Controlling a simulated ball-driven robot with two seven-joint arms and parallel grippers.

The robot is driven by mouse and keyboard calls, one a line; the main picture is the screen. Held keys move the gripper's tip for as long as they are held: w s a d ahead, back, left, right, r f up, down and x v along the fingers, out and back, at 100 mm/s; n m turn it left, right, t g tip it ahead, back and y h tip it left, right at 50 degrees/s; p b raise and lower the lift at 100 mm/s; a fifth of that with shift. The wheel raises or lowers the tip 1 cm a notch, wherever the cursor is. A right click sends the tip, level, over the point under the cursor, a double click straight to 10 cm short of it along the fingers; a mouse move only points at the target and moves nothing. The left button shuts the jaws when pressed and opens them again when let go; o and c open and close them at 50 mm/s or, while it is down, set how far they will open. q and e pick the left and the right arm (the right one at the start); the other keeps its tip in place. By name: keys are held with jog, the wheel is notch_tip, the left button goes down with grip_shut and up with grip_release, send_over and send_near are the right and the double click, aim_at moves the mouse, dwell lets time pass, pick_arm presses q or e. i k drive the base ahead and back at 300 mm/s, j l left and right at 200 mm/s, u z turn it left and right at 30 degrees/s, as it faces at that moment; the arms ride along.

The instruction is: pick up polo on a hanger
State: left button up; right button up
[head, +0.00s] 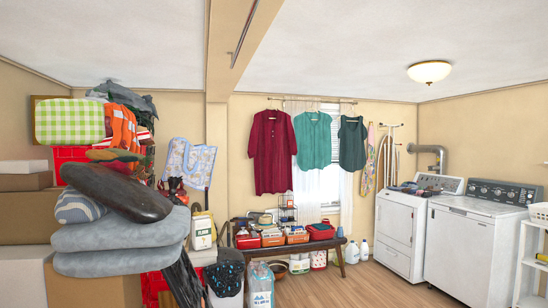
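Three garments hang from a rail in front of the window at the back wall. The maroon one looks most like a polo, but I cannot tell for sure at this distance. Their hangers are too small to make out clearly. Neither of my grippers is in view.
A tall pile of cushions (115,235) and boxes (22,215) fills the left. A low bench (345,261) with bins stands below the garments, with bottles (352,252) beside it. A washer (482,235) and dryer (405,225) stand at the right. The wood floor (365,290) in the middle is clear.

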aim_at(272, 144)
jog(key=i+l+z, duration=0.2)
jog(key=i, duration=0.6)
jog(key=i+z, duration=0.15)
jog(key=i, duration=0.65)
jog(key=i+z, duration=0.2)
jog(key=i, duration=0.65)
jog(key=i+j+z, duration=0.2)
jog(key=i, duration=0.6)
jog(key=i+j+u, duration=0.2)
jog(key=i, duration=0.5)
jog(key=i+u, duration=0.2)
jog(key=i, duration=0.45)
jog(key=i+l+u, duration=0.2)
jog(key=i, duration=0.5)
jog(key=i+u, duration=0.2)
jog(key=i, duration=0.5)
